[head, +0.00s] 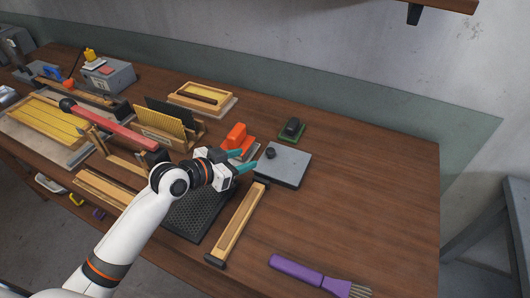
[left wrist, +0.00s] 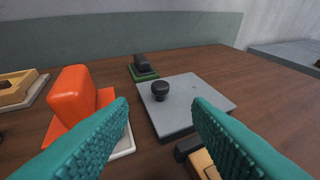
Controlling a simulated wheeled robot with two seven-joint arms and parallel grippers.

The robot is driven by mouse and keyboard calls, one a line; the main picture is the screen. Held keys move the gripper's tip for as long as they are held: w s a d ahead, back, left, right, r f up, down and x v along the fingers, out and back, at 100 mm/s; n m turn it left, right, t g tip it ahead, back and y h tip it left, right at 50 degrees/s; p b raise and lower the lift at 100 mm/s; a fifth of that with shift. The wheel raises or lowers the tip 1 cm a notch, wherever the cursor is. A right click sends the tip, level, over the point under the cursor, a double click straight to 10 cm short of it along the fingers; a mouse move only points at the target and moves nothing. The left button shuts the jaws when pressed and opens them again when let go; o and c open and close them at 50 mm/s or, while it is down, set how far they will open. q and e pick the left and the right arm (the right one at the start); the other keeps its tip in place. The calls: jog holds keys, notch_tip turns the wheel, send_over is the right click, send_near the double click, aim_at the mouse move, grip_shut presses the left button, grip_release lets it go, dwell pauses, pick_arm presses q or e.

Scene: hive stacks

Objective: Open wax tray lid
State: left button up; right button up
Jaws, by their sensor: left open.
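The wax tray is a flat grey box with a closed grey lid (head: 285,167), on the wooden table right of the middle. A round black knob (head: 270,153) stands up near the lid's left side. In the left wrist view the lid (left wrist: 190,112) lies ahead, with the black knob (left wrist: 160,90) upright between the fingers. My left gripper (head: 249,160) is open, with teal ridged fingers, just left of the lid. Its fingers (left wrist: 160,125) are apart and empty, short of the knob. My right gripper is not in view.
An orange block (head: 236,136) on a pale base stands left of the lid. A dark block on a green base (head: 292,129) is behind it. A wooden bar (head: 238,225) and purple-handled fork (head: 300,271) lie in front. The table's right part is clear.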

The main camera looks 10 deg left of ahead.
aim_at(268, 152)
pick_arm(q)
jog(key=x, duration=0.8)
jog(key=shift+w+d+f, duration=0.15)
jog(key=shift+w+f, duration=0.05)
jog(key=shift+w, duration=0.1)
grip_shut()
